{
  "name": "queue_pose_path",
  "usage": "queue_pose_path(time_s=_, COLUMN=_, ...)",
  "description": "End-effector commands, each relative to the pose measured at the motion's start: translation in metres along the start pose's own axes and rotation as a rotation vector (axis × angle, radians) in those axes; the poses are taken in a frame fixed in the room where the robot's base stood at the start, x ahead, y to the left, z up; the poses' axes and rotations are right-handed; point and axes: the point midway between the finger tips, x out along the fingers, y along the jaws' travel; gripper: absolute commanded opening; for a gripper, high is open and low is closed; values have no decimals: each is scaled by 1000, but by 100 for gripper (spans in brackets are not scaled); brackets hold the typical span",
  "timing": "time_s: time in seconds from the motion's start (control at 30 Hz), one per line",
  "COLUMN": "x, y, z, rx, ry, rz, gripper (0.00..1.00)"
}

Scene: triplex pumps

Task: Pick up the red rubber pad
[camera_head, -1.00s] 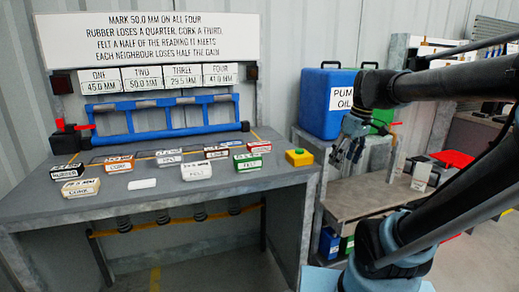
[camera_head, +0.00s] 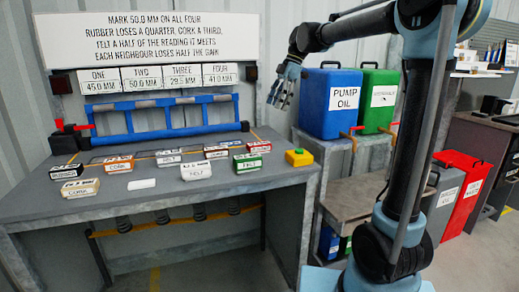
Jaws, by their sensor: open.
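Several labelled pads lie on the grey workbench (camera_head: 150,205). One pad with red sides (camera_head: 258,147) is at the right of the back row; its top label is too small to read. Another block with dark red edges (camera_head: 216,152) lies to its left, label also unclear. A black pad (camera_head: 66,171) at the far left seems to read RUBBER. My gripper (camera_head: 280,96) is raised in the air, up and to the right of the red-sided pad, empty and open with its fingers pointing down.
A green felt pad (camera_head: 248,163), a white pad (camera_head: 196,171), an orange cork pad (camera_head: 118,163) and a yellow box (camera_head: 299,157) share the bench. A blue rack (camera_head: 165,117) stands behind. Blue (camera_head: 328,120) and green containers (camera_head: 376,115) stand right.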

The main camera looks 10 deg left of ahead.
Motion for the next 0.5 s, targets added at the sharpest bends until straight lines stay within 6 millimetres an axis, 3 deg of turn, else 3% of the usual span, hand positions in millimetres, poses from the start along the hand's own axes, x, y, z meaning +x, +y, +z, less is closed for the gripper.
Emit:
queue_pose_path(time_s=0.17, x=16, y=3, z=-3, rx=-19, ry=4, rz=-3, gripper=67)
queue_pose_path(time_s=0.5, x=76, y=3, z=-3, rx=-17, ry=3, rz=-3, gripper=67)
